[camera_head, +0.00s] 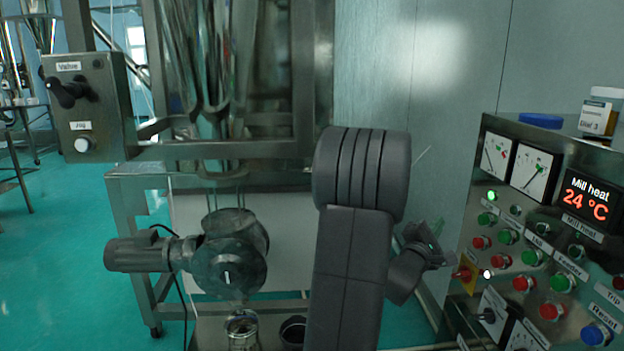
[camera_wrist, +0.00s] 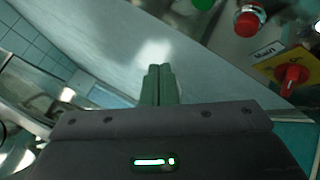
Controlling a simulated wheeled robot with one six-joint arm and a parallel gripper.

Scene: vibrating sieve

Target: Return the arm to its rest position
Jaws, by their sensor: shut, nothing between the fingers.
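My arm rises in the lower middle of the head view and bends at a dark ribbed joint. My gripper (camera_head: 437,262) is to the right of the arm there, close to the left edge of the control panel and partly hidden behind the arm. In the wrist view my gripper (camera_wrist: 158,72) has its two greenish fingers side by side and touching. It is shut with nothing between the fingers. A pale wall fills most of the background beyond the fingertips.
The control panel (camera_head: 473,208) with buttons stands at right; its red switch on a yellow plate (camera_wrist: 291,75) is near my gripper. A white-capped jar (camera_head: 597,113) stands on top. At left are a switch box (camera_head: 105,115) and a motor (camera_head: 137,254) on the machine frame.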

